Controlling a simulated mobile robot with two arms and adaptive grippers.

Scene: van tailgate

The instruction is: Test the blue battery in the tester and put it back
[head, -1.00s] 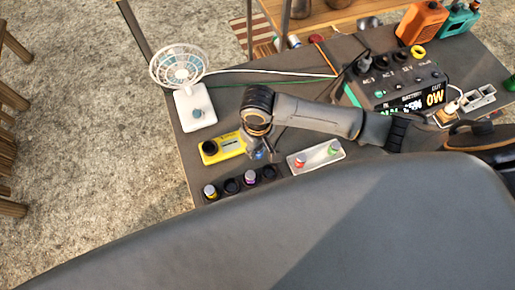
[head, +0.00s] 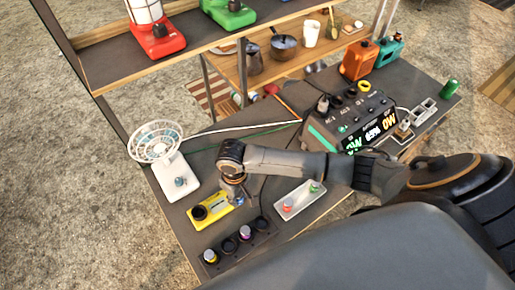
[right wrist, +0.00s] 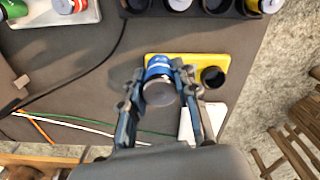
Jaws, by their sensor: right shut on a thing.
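My right gripper (head: 237,192) is shut on the blue battery (right wrist: 158,67), which shows between the fingers in the right wrist view (right wrist: 160,85). The yellow tester (head: 213,211) lies on the table with a round black socket (head: 199,213) at its left end in the head view. The gripper and battery are over the tester's other end; whether the battery touches it I cannot tell. In the right wrist view the tester (right wrist: 190,60) is partly hidden behind the battery and fingers. The black battery rack (head: 236,248) is at the table's near edge. My left gripper is not in view.
A white tray (head: 298,199) with red and green batteries lies right of the tester. A white fan (head: 160,160) stands to the left. A power station (head: 350,125) is at the back right. Cables cross the table behind the tester.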

